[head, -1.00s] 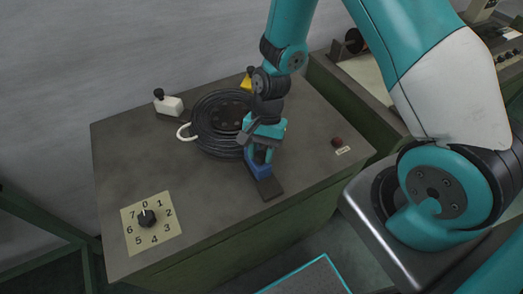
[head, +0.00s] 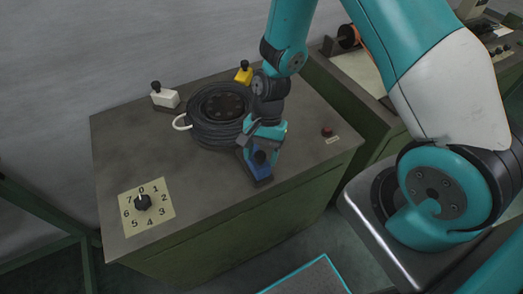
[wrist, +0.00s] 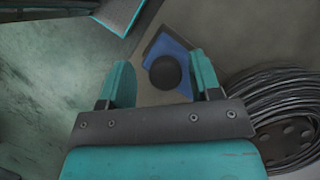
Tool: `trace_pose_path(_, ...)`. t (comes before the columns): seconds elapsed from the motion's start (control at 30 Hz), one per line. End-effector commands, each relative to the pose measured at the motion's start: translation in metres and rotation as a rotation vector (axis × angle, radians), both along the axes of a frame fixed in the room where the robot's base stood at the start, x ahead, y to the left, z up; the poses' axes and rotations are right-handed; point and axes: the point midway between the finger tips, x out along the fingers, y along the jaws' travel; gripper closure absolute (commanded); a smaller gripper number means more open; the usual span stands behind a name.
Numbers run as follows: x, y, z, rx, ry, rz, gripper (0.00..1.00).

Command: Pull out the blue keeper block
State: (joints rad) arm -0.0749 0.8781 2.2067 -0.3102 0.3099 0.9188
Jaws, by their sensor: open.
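The blue keeper block (head: 263,171) has a round dark knob (head: 260,157) on top. It sits on a dark flat strip at the front of the machine top, close to the strip's front end. My gripper (head: 260,151) is open around the knob. In the wrist view the knob (wrist: 165,73) lies between my two spread teal fingers, with gaps on both sides, and the blue block (wrist: 181,55) shows beyond it. My gripper also shows in the wrist view (wrist: 160,70).
A black cable coil (head: 207,132) lies just behind the block. A white block (head: 165,97) and a yellow block (head: 243,75), both knobbed, stand at the back. A numbered dial (head: 143,202) is front left, a red button (head: 327,131) right. The front-middle top is clear.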

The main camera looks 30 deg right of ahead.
Motion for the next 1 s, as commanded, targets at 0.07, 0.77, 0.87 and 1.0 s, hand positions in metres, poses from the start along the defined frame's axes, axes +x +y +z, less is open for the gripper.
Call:
trace_pose_path(0.07, 0.001, 0.000, 0.001, 0.000, -0.002, 0.001, 0.42)
trace_pose_path(0.77, 0.040, -0.040, 0.134, 0.000, -0.006, -0.001, 0.42)
trace_pose_path(0.87, 0.044, -0.044, 0.148, 0.000, -0.003, -0.001, 0.42)
trace_pose_path(1.0, 0.047, -0.046, 0.158, 0.001, -0.001, 0.001, 0.42)
